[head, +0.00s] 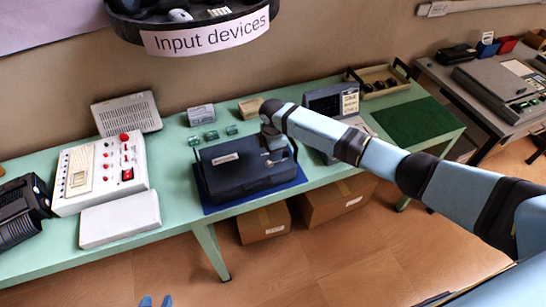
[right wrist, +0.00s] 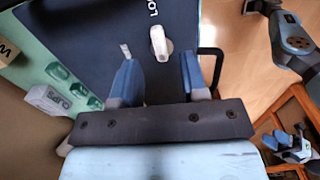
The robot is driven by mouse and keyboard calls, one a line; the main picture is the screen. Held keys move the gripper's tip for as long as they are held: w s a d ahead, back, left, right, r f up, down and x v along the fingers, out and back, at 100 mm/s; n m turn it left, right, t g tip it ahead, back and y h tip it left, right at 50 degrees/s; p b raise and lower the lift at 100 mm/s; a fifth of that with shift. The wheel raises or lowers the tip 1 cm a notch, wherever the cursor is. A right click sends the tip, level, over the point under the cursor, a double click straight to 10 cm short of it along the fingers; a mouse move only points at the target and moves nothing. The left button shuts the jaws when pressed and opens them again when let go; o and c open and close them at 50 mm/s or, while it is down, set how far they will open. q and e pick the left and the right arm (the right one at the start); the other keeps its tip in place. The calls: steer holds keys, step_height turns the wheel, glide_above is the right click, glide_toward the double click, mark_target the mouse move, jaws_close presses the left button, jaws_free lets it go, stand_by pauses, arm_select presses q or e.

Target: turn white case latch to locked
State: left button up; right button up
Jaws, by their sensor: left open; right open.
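The dark blue case (head: 235,180) lies shut on a blue mat (head: 215,209) on the green table. Its white latch (right wrist: 158,43) shows in the right wrist view on the case's dark top, beside partly cut-off white lettering starting "LO" (right wrist: 153,8). A short white mark (right wrist: 126,51) is left of the latch. My right gripper (head: 277,146) is over the right part of the case. In the wrist view its open blue fingers (right wrist: 158,76) are on either side of the latch's line, with the latch just beyond the tips. My left gripper (head: 155,301) is open and empty at the bottom edge.
Small green blocks (head: 212,135) stand behind the case. A white control box (head: 105,170) and a flat white box (head: 120,218) are to the left. A grey monitor-like device (head: 325,101) is close behind my right arm. Cardboard boxes (head: 264,223) are under the table.

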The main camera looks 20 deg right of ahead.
step_height(320, 180, up, 10)
steer(key=b, duration=0.1)
steer(key=shift+r, duration=0.1)
stand_by(0.3)
steer(key=s+a+f+m+y, duration=0.1)
steer(key=s+a+f, duration=0.1)
steer(key=f, duration=0.1)
steer(key=s+a+f+m+t+y, duration=0.1)
steer(key=s+a+f, duration=0.1)
steer(key=s+f, duration=0.1)
steer(key=s+a+f+m+t+y, duration=0.1)
steer(key=s+a+f, duration=0.1)
steer(key=s+f, duration=0.1)
steer(key=shift+x, duration=0.9)
steer(key=s+f+m+t+y, duration=0.1)
steer(key=s+f+m+t, duration=0.25)
steer(key=s, duration=0.45)
steer(key=s+f+m+t+y, duration=0.15)
steer(key=s+m, duration=0.25)
steer(key=s, duration=0.4)
steer(key=s+d+m+t+h, duration=0.2)
steer(key=s+d+m+t, duration=0.2)
steer(key=s, duration=0.6)
steer(key=shift+d+r+m, duration=0.25)
steer(key=shift+d+m, duration=0.1)
steer(key=shift+d, duration=0.6)
